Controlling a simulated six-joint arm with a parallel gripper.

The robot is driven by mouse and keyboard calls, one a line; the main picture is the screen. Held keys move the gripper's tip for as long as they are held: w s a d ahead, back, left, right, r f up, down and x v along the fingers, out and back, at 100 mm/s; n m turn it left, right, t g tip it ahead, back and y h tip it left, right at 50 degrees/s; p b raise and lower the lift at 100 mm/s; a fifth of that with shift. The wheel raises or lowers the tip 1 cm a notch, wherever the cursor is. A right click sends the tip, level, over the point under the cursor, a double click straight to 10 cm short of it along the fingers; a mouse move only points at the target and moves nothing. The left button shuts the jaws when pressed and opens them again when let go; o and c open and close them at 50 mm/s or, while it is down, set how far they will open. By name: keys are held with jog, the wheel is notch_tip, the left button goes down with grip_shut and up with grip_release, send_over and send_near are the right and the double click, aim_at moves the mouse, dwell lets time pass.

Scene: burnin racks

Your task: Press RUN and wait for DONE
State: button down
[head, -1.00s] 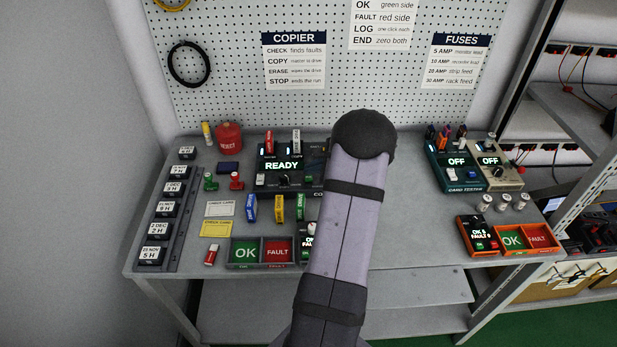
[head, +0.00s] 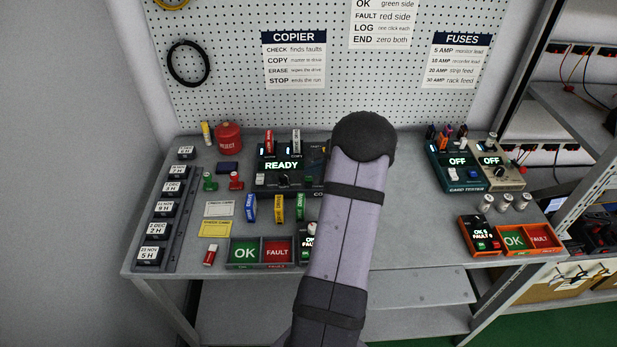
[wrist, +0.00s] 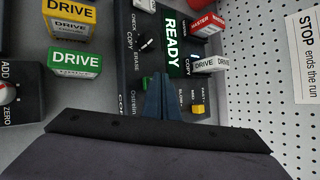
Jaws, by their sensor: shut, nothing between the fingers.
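The copier (head: 268,181) stands at the back of the bench, and its screen (head: 282,166) reads READY. My arm hides the copier's right end in the head view. In the wrist view the READY screen (wrist: 171,42) lies just beyond my gripper (wrist: 159,80). The gripper is shut and empty, with its blue fingertips over the copier's face. A small green button (wrist: 147,83) shows right beside the fingertips. I cannot read its label or tell whether the fingers touch it. No DONE shows.
Blue (head: 251,208) and yellow (head: 279,208) drives stand in front of the copier. OK and FAULT trays (head: 261,265) sit at the bench's front. A red reject can (head: 228,136) stands at the back left, and a card tester (head: 464,186) stands to the right.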

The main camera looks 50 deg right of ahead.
aim_at(312, 179)
jog(key=shift+f+b, duration=0.5)
dwell(0.5)
jog(key=shift+r, duration=0.1)
dwell(0.3)
jog(key=shift+r+p, duration=0.55)
jog(key=shift+r, duration=0.25)
jog(key=shift+r, duration=0.1)
jog(key=shift+r+p, duration=1.75)
jog(key=shift+r, duration=0.65)
